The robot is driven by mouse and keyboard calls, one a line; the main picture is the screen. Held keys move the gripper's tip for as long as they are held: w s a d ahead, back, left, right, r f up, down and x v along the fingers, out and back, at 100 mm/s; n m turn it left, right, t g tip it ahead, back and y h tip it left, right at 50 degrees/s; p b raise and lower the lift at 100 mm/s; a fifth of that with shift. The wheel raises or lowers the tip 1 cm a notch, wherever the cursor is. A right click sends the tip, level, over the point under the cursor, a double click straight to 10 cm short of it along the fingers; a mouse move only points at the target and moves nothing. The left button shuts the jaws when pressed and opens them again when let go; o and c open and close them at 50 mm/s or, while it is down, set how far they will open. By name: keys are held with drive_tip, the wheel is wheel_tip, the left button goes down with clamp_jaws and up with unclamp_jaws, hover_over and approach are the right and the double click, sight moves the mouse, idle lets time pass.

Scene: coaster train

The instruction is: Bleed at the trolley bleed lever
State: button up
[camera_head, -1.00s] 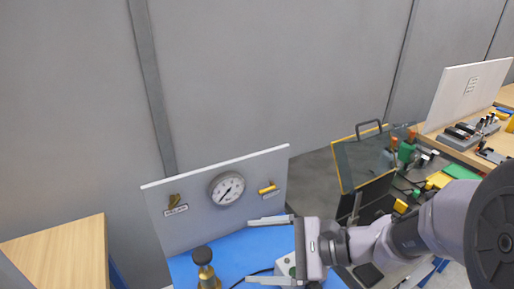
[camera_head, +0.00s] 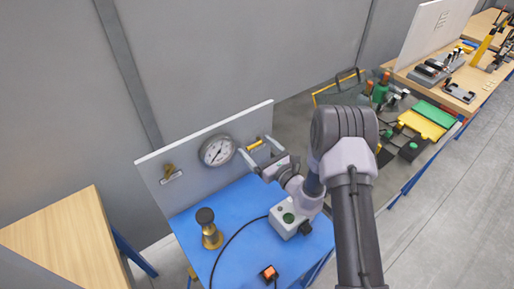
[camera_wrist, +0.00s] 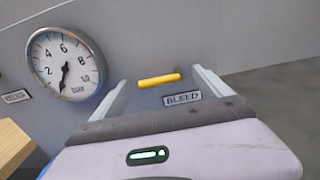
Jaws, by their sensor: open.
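The yellow bleed lever (camera_head: 255,145) is on the grey panel, to the right of the round gauge. In the wrist view the lever (camera_wrist: 159,80) lies nearly level above a plate marked BLEED (camera_wrist: 182,99). My gripper (camera_head: 257,154) is open, and its two fingers point at the panel. In the wrist view my gripper (camera_wrist: 158,82) has one finger on each side of the lever, with gaps to both. Whether the fingertips reach as deep as the lever is hard to tell. The pressure gauge (camera_wrist: 66,66) has its needle pointing down, near the low end of its scale.
A brass lever (camera_head: 171,172) sits at the panel's left. On the blue trolley top (camera_head: 243,198) stand a brass fitting with a black knob (camera_head: 209,229), a grey box with a green button (camera_head: 287,218) and an orange switch (camera_head: 269,272). A wooden table (camera_head: 60,240) is at left.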

sight(258, 132)
drive_tip(key=c, duration=1.4)
drive_tip(key=shift+o, duration=0.2)
drive_tip(key=shift+r+m, duration=0.15)
drive_tip(key=shift+m, duration=0.15)
drive_tip(key=m+p, duration=0.1)
drive_tip(key=r+m, duration=0.1)
drive_tip(key=m, duration=0.1)
drive_tip(key=shift+m+p, duration=0.3)
drive_tip(key=shift+p, duration=0.1)
drive_tip(key=m, duration=0.1)
drive_tip(key=m+p, duration=0.1)
drive_tip(key=m, duration=0.1)
drive_tip(key=r+m, duration=0.1)
drive_tip(key=shift+w+d+m+p, duration=0.25)
drive_tip(key=shift+d+m+p, duration=0.05)
drive_tip(key=shift+p, duration=0.1)
drive_tip(key=m, duration=0.1)
drive_tip(key=m+p, duration=0.1)
drive_tip(key=m, duration=0.2)
drive_tip(key=shift+w+d+r+m+p, duration=0.25)
drive_tip(key=shift+d+r+m+p, duration=0.05)
drive_tip(key=shift+d+r, duration=0.1)
drive_tip(key=shift+w+d+m+p, duration=0.2)
drive_tip(key=shift+d+m+p, duration=0.05)
drive_tip(key=shift+m, duration=0.85)
drive_tip(key=shift+w+d+m+p, duration=0.15)
drive_tip(key=shift+d+m+p, duration=0.1)
drive_tip(key=shift+m, duration=0.85)
